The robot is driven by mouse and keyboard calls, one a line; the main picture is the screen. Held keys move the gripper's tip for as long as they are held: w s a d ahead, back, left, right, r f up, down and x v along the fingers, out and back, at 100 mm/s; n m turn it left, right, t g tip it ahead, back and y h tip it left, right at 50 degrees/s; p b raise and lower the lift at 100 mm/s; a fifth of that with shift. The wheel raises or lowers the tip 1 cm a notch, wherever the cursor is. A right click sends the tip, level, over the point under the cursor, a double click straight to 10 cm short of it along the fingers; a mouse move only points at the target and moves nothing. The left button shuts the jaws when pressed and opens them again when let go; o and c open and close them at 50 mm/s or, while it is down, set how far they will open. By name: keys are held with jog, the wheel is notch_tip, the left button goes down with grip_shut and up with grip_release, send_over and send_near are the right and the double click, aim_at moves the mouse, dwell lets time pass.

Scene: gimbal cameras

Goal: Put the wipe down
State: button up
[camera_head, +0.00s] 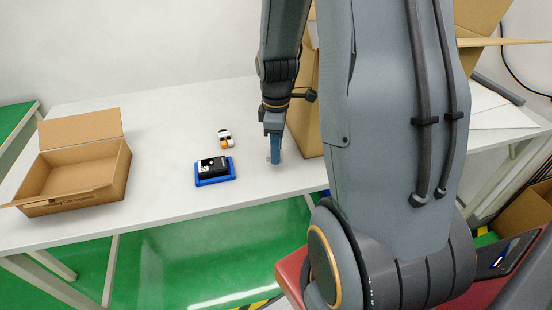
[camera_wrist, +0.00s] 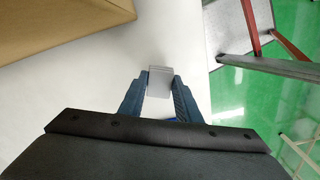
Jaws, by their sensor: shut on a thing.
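The wipe (camera_wrist: 160,76) is a small pale grey piece between my fingertips in the wrist view. My gripper (camera_head: 274,158) points down at the right part of the white table, left of a tall cardboard box, in the head view. Its two blue fingers, also in the wrist view (camera_wrist: 161,86), are shut on the wipe. In the head view the wipe is mostly hidden by the fingers. I cannot tell whether it touches the tabletop.
A black device (camera_head: 211,166) lies in a blue holder (camera_head: 217,182) left of my gripper. A small white and orange item (camera_head: 225,138) lies behind it. An open carton (camera_head: 75,183) stands at the left. The tall cardboard box (camera_head: 305,110) is close at right. The white table (camera_head: 160,130) has bare room.

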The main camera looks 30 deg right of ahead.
jog(key=shift+f+p, duration=0.35)
jog(key=shift+f, duration=1.65)
jog(key=shift+f, duration=0.15)
jog(key=o, duration=1.1)
notch_tip(320, 180, up, 11)
jog(key=shift+r+b, duration=0.2)
jog(key=shift+b, duration=0.95)
jog(key=shift+a+r, duration=0.15)
jog(key=shift+r, duration=0.25)
jog(key=s+a+f+m, duration=0.1)
jog(key=s+a+m, duration=0.2)
jog(key=a+m, duration=0.2)
jog(key=s+a+m+t, duration=0.1)
jog(key=s+a+m, duration=0.3)
jog(key=a, duration=0.4)
jog(key=shift+s+f+m, duration=0.25)
jog(key=shift+f+m, duration=0.1)
jog(key=shift+m, duration=0.25)
